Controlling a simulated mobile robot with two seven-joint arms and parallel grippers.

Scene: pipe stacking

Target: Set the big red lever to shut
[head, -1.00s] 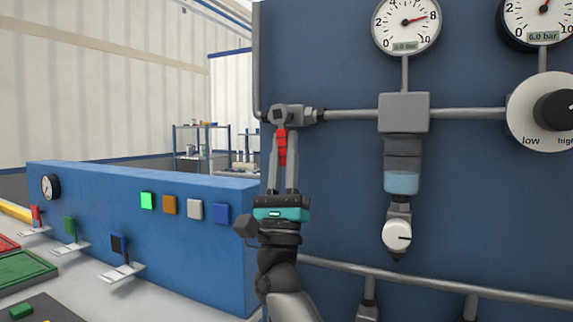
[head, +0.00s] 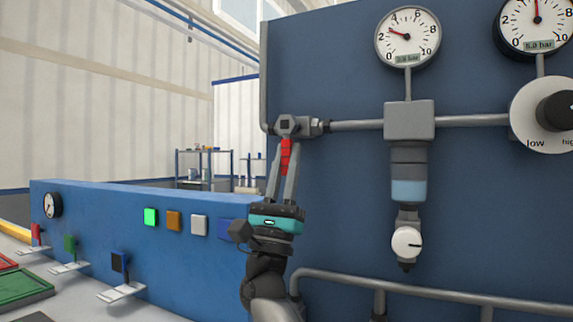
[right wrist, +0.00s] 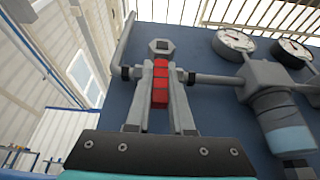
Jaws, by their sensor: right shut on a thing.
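The big red lever (head: 286,155) hangs down from a grey valve (head: 287,125) at the left end of the pipe on the blue panel. My right gripper (head: 286,168) reaches up from below and is shut on the lever, one finger on each side. In the right wrist view the red lever (right wrist: 160,86) sits between the two grey fingers, just below the valve's hexagonal hub (right wrist: 161,46). The fingers hide part of the lever. My left gripper is not in view.
A round gauge (head: 408,37) reads a little above 2. A second gauge (head: 537,22), a low/high knob (head: 550,112), and a filter bowl (head: 408,188) are right of the lever. A low blue wall (head: 150,250) with buttons and small levers stands left.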

